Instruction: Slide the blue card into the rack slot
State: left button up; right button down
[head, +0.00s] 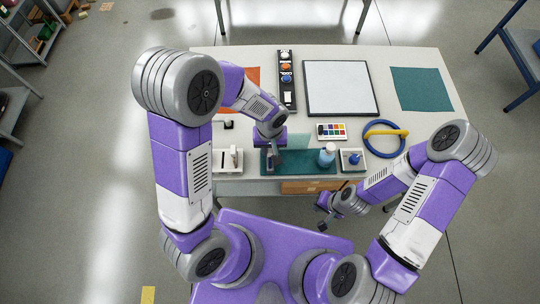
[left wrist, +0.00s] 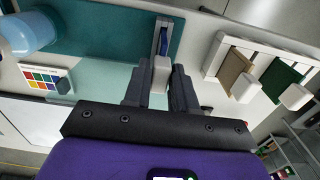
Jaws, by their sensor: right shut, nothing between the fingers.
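The blue card (left wrist: 163,38) shows edge-on in the left wrist view, with a pale handle block (left wrist: 161,73) at its near end. My left gripper (left wrist: 160,75) has a finger on each side of this block with no clear gap, so it looks shut on it. In the head view my left gripper (head: 274,158) is low over the front of the table and hides most of the card. The white rack (head: 230,160) stands just left of it. In the wrist view the rack (left wrist: 211,55) holds a brown card (left wrist: 236,68) and a green card (left wrist: 281,78). My right gripper (head: 325,218) is shut and empty, in front of the table.
A dark green mat (head: 312,168) lies under the left gripper's area. A colour chart (head: 331,131), a blue ring (head: 370,142) and a framed white board (head: 340,88) lie behind.

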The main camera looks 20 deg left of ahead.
pick_arm(q)
grip_shut()
jog(key=shift+r, duration=0.15)
jog(key=shift+r+p, duration=1.45)
jog(key=shift+r, duration=0.5)
jog(key=shift+r+p, duration=1.45)
jog(key=shift+r, duration=0.55)
jog(key=shift+f, duration=0.1)
